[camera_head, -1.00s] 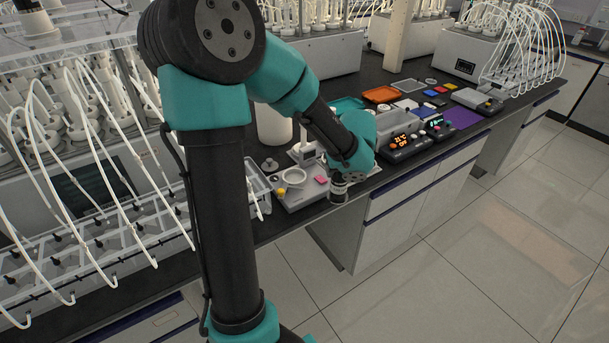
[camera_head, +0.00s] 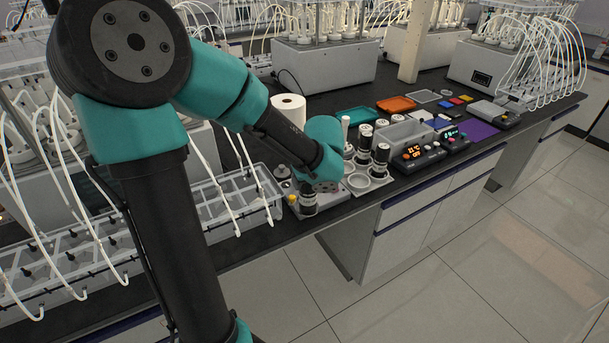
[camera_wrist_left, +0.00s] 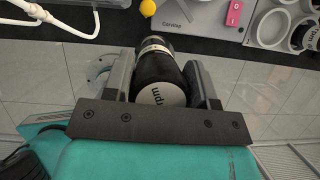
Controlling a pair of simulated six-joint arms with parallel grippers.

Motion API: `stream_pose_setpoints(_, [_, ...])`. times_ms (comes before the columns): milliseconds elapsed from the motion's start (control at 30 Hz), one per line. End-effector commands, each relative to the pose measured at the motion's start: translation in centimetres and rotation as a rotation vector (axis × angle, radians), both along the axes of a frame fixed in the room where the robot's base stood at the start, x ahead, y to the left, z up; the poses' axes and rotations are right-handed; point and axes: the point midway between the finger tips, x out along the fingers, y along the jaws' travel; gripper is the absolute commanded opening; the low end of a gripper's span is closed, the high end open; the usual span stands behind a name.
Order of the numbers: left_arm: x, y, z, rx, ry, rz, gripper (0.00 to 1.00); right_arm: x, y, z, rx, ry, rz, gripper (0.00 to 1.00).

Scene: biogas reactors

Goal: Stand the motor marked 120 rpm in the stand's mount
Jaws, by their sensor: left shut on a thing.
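My left gripper (camera_wrist_left: 165,85) is shut on a black motor (camera_wrist_left: 158,68) with a silver collar. Its pale end cap faces the wrist camera and reads "rpm"; the number is not legible. In the head view the held motor (camera_head: 309,203) hangs below my left gripper (camera_head: 318,187), at the stand's front edge. The grey stand (camera_head: 325,206) is mostly hidden there by my arm, and its mount cannot be seen. In the wrist view, part of the stand (camera_wrist_left: 195,18) shows beyond the motor, with a yellow knob (camera_wrist_left: 148,8) and pink switch (camera_wrist_left: 234,13). My right gripper is not in view.
Right of the stand, a tray (camera_head: 377,190) holds several motors (camera_head: 380,157) and an empty round socket (camera_head: 357,181). Control boxes with lit displays (camera_head: 417,156) stand farther right. A clear rack with tubes (camera_head: 235,208) is on the left. Open floor lies before the bench.

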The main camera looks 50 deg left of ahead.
Motion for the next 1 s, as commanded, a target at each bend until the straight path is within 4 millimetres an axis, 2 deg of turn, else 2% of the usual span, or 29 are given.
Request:
stream_pose_setpoints(700, [9.0, 10.4, -1.3, 0.001, 0.0, 0.002, 0.14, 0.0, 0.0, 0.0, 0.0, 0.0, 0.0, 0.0])
stream_pose_setpoints(833, [9.9, 11.4, -1.4, 0.001, -0.001, 0.0, 0.14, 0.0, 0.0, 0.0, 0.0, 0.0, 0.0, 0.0])
stream_pose_setpoints(1000, [10.0, 11.5, -1.4, 0.001, -0.001, -0.001, 0.14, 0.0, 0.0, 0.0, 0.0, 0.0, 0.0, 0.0])
